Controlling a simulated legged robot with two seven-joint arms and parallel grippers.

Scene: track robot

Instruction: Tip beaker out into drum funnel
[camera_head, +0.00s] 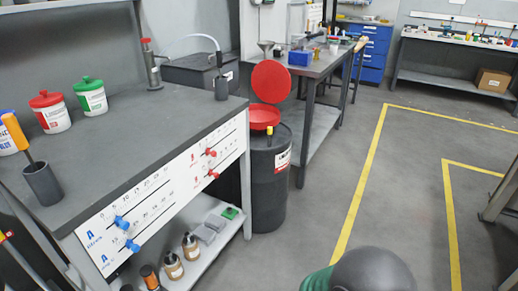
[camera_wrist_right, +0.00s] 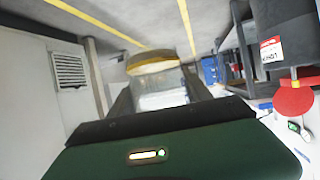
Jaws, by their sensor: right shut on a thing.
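The drum (camera_head: 272,185) is dark and stands at the right end of the near workbench. Its red funnel (camera_head: 262,117) sits on top, with the round red lid (camera_head: 271,82) raised behind it. In the right wrist view, the picture is turned over, with the drum (camera_wrist_right: 280,30) at upper right and a red disc (camera_wrist_right: 294,100) below it. My right gripper (camera_wrist_right: 160,88) is shut on a clear beaker (camera_wrist_right: 160,80) with a yellowish band at its far end. The gripper and beaker are not seen in the head view. My left gripper is out of view.
The near workbench (camera_head: 130,125) holds red-lidded and green-lidded tubs, a dark cup with an orange-handled tool, and a tap. Its lower shelf holds bottles. A second bench (camera_head: 318,66) stands behind the drum. Yellow-lined floor (camera_head: 400,180) to the right is clear.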

